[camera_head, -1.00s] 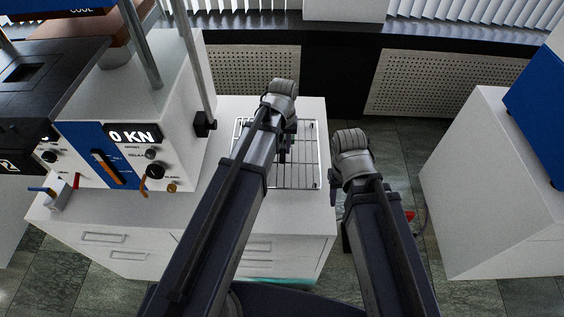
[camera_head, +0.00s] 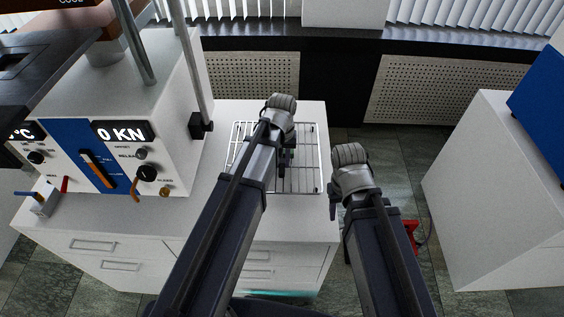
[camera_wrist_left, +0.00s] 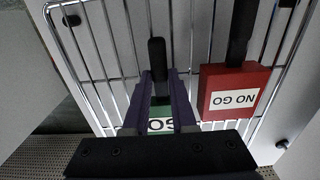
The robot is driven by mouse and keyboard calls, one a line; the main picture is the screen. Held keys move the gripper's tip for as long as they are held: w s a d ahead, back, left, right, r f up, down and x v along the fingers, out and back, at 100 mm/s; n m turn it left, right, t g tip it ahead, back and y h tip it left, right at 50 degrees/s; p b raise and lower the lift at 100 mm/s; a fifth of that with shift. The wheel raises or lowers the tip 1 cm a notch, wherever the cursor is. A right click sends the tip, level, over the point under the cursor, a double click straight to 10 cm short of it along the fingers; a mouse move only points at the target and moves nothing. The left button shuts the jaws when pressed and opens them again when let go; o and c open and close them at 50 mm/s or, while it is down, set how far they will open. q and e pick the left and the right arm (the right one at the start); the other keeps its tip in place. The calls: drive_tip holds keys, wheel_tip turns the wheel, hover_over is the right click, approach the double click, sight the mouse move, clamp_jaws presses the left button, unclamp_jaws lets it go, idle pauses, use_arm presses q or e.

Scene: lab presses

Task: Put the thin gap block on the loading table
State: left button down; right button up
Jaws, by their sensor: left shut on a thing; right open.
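In the left wrist view a green block (camera_wrist_left: 160,109) with a white label and a black handle (camera_wrist_left: 157,54) sits between the fingers of my left gripper (camera_wrist_left: 163,85), which is shut on it. Part of its label is hidden by the gripper. In the head view my left gripper (camera_head: 285,160) is over the wire rack (camera_head: 309,165); the block is hidden there. I cannot tell whether the block touches the rack. A red "NO GO" block (camera_wrist_left: 232,92) with a black handle lies to the right on the rack. My right gripper (camera_head: 334,205) is open, right of the cabinet.
The rack lies on a white drawer cabinet (camera_head: 222,130). A press (camera_head: 150,100) with a "0 KN" display stands on its left. A dark plate (camera_head: 50,65) juts out at far left. A white cabinet (camera_head: 480,190) with a blue unit stands at right.

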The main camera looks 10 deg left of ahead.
sight(282, 164)
use_arm(q)
drive_tip(key=shift+f, duration=0.2)
use_arm(e)
drive_tip(key=shift+f, duration=0.15)
use_arm(q)
drive_tip(key=c, duration=0.7)
unclamp_jaws()
drive_tip(key=shift+c, duration=0.2)
drive_tip(key=shift+r, duration=0.2)
use_arm(e)
drive_tip(key=shift+r, duration=0.2)
use_arm(q)
wheel_tip(282, 164, up, 12)
drive_tip(key=p, duration=1.2)
drive_tip(key=s+d+m+y, duration=0.1)
drive_tip(key=s+d+m, duration=0.5)
drive_tip(key=s, duration=0.8)
drive_tip(key=shift+d, duration=1.05)
use_arm(e)
wheel_tip(282, 164, up, 12)
